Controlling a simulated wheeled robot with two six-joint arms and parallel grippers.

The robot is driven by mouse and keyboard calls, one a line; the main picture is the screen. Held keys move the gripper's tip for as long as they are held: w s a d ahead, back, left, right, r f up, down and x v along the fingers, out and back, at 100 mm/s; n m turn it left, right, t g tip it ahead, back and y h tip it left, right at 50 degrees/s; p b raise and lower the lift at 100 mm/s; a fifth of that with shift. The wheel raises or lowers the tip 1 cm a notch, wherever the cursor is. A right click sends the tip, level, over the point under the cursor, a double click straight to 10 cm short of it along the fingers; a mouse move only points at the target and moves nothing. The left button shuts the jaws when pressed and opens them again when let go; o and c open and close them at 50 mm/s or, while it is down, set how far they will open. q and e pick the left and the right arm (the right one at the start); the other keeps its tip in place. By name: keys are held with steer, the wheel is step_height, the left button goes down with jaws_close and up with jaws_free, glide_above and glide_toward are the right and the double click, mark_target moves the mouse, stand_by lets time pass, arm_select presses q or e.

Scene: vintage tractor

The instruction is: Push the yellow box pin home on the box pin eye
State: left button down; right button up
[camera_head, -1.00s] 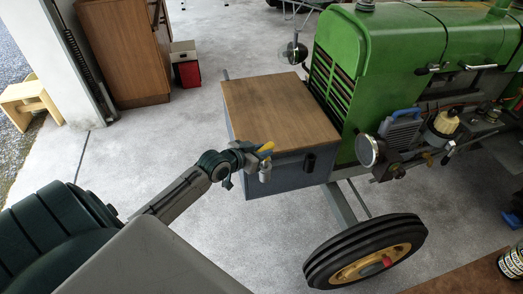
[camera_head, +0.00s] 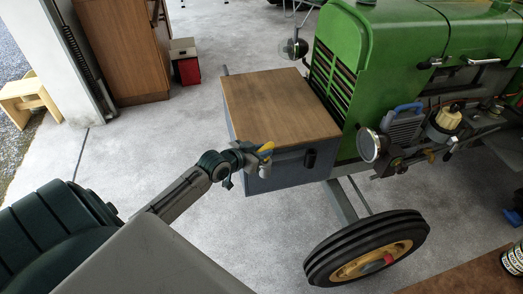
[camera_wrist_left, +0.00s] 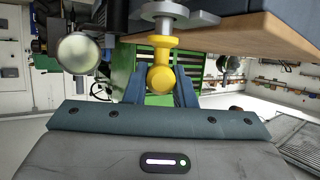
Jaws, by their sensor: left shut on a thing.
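The yellow box pin (camera_head: 266,147) is at the front edge of the wooden-topped grey box. In the left wrist view the yellow pin (camera_wrist_left: 161,48) has a rounded end, a collar and a grey shaft that reaches the grey box pin eye (camera_wrist_left: 165,9). A grey gap of shaft shows between the collar and the eye. My left gripper (camera_head: 262,153) is shut on the pin; its blue-grey fingers (camera_wrist_left: 161,90) stand either side of the rounded end. How deep the shaft sits inside the eye is hidden. My right gripper is not in view.
The box (camera_head: 281,104) stands beside the green tractor (camera_head: 390,45). A front wheel (camera_head: 367,248) is to the lower right, and a round lamp (camera_head: 368,145) is right of the box. Bare concrete floor lies left of and below the box.

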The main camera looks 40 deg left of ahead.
arm_select(q)
steer(key=shift+f+b, duration=0.5)
steer(key=shift+f, duration=0.2)
steer(key=c, duration=1.1)
jaws_free()
steer(key=shift+s+a+r, duration=0.1)
steer(key=shift+s+r, duration=0.05)
steer(key=shift+s, duration=0.45)
steer(key=shift+p+v, duration=0.55)
steer(key=shift+v, duration=4.25)
